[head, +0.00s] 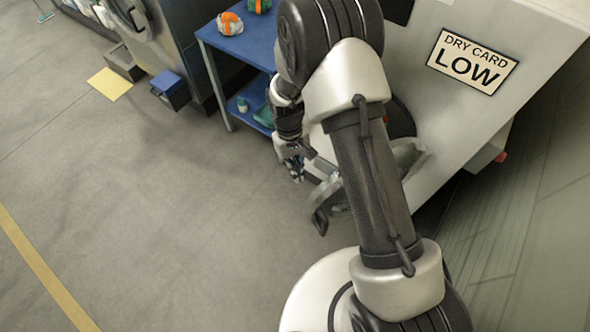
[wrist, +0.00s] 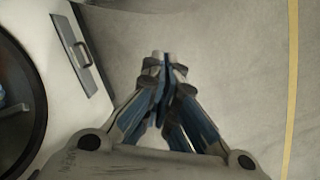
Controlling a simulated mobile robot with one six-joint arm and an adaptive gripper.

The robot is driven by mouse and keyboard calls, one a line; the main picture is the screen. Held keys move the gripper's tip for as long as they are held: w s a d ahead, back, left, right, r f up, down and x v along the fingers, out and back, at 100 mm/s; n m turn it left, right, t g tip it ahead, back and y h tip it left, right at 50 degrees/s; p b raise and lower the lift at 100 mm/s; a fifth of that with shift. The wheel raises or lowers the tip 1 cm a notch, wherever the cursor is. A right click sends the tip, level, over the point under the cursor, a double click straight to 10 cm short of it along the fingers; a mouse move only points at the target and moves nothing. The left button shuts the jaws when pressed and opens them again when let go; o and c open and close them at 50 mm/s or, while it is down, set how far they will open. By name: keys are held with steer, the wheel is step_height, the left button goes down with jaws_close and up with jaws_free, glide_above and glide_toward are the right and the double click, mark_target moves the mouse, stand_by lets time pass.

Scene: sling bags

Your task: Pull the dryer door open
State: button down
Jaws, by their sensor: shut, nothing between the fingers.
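The pale dryer (head: 450,110) stands at the right in the head view, with its front largely hidden behind my arm. Part of its round door (head: 408,155) shows beside my arm. In the wrist view a dark round opening or window (wrist: 22,115) is at the left edge, and a dark bar handle (wrist: 82,55) sits on a grey strip beside it. My gripper (wrist: 163,62) is shut and empty, to the right of the handle and apart from it. In the head view my gripper (head: 296,172) is beside the dryer front, over the floor. I cannot tell whether the door is ajar.
A blue shelf table (head: 238,45) with an orange-and-white bundle (head: 230,24) stands behind my gripper. A blue bin (head: 170,90) and a yellow mat (head: 110,84) lie farther left. A sign reading DRY CARD LOW (head: 472,61) is on the dryer.

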steer(key=s+d+f+b, duration=0.1)
steer(key=s+d+f, duration=0.1)
steer(key=s+f, duration=0.3)
steer(key=shift+f+b, duration=0.35)
steer(key=shift+b, duration=0.05)
steer(key=shift+d, duration=0.1)
